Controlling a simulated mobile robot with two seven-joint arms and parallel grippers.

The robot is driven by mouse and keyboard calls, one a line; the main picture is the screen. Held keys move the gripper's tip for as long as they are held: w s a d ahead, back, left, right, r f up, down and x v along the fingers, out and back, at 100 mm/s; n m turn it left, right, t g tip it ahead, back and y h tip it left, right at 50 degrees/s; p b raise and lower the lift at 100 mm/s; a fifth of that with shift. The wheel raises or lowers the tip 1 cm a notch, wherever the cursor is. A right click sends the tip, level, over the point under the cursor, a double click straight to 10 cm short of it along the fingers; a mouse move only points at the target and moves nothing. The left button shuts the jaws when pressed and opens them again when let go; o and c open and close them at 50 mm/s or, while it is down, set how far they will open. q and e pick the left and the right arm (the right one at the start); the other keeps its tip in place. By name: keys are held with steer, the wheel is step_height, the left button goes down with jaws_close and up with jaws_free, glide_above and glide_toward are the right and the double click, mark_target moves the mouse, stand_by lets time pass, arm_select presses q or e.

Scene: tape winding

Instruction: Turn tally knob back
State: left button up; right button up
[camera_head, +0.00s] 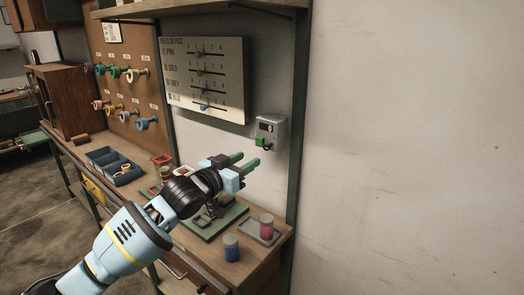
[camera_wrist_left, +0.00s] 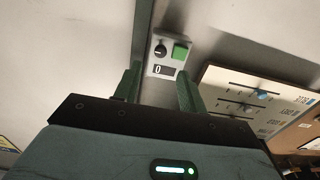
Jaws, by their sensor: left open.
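The tally box (camera_head: 271,131) is a small grey unit on the wall, right of the rule board. In the left wrist view the tally box (camera_wrist_left: 167,60) has a round black tally knob (camera_wrist_left: 160,51), a green button (camera_wrist_left: 181,53) and a counter window (camera_wrist_left: 163,70) that reads 0. My left gripper (camera_head: 246,162) is open and empty, its green fingers pointing toward the wall, below and left of the box in the head view. In the left wrist view the box appears beyond and between the fingers of the left gripper (camera_wrist_left: 158,80), apart from them. My right gripper is out of view.
A slider board (camera_head: 225,105) hangs left of the box, and a pegboard (camera_head: 125,90) with tape rolls is farther left. The bench (camera_head: 238,272) below holds a blue tray (camera_head: 113,166), a green-based device and two jars. Bare wall lies right of the post.

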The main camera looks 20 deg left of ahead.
mark_target(265, 147)
arm_select(q)
steer(key=shift+x, duration=3.95)
steer(key=shift+a+r, duration=0.1)
steer(key=shift+r, duration=0.1)
jaws_close()
